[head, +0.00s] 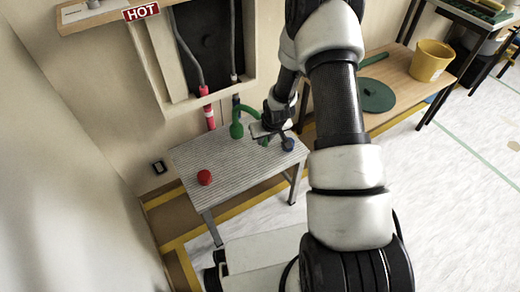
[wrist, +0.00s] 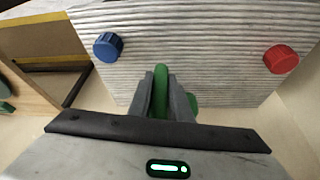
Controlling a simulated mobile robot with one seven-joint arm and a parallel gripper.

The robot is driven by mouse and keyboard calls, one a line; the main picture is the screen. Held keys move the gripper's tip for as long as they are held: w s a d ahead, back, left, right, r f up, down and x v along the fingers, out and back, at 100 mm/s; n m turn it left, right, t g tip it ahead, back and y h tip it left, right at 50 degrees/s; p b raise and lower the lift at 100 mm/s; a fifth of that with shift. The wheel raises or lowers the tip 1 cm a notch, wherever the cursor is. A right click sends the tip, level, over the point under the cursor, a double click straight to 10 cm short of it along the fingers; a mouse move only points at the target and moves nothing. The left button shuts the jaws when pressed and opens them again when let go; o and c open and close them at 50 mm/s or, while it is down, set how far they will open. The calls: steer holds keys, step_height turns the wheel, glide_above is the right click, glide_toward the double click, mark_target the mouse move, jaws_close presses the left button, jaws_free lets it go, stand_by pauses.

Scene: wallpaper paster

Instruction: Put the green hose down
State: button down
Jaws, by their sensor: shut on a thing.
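The green hose (head: 237,129) is a curved green piece at the back of the small grey ribbed table (head: 225,167). My gripper (head: 262,130) is at the table's back part, left of the blue cap (head: 288,143). In the wrist view my gripper (wrist: 162,95) is shut on the green hose (wrist: 161,78), which stands between the two grey fingers. More green shows beside the right finger. Part of the hose is hidden by the gripper and I cannot tell whether it touches the table.
A red cap (head: 204,177) sits at the table's front left; it also shows in the wrist view (wrist: 280,58). Bare tabletop lies between the caps. A red-ended hose (head: 210,117) hangs behind the table. A wooden table (head: 385,120) with a yellow bucket (head: 431,61) stands right.

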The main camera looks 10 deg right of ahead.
mark_target(265, 147)
steer(key=shift+f+b, duration=0.6)
steer(key=shift+f, duration=1.55)
steer(key=shift+f, duration=0.15)
steer(key=c, duration=1.6)
jaws_free()
steer(key=shift+c, duration=0.2)
